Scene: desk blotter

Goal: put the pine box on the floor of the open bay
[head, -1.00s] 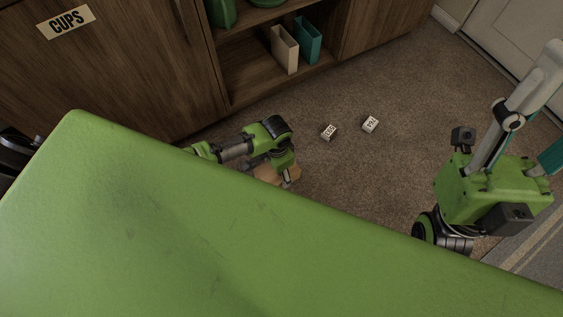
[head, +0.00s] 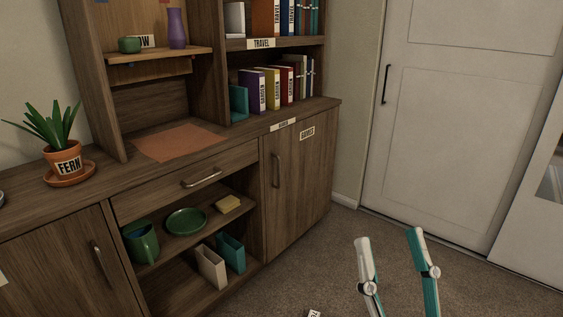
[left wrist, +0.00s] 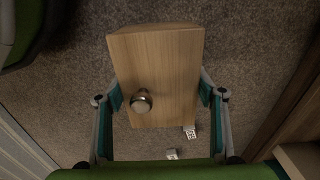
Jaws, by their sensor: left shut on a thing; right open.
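The pine box (left wrist: 165,65), pale wood with a round metal knob on its near face, fills the middle of the left wrist view. My left gripper (left wrist: 161,96) is shut on it, one finger at each side; carpet shows below it. The box and left gripper are outside the head view. The open bay (head: 180,288) is the doorless lower part of the wooden cabinet, below a drawer. A cream holder (head: 211,267) and a teal holder (head: 231,253) stand on its floor. My right gripper (head: 390,238) is open and empty at the bottom of the head view.
The bay's inner shelf (head: 170,240) carries a green mug (head: 141,241), a green plate (head: 186,221) and a yellow block (head: 228,204). Bay floor left of the holders looks clear. Small white labelled blocks (left wrist: 189,131) lie on the carpet. A closed door (head: 300,180) flanks the bay.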

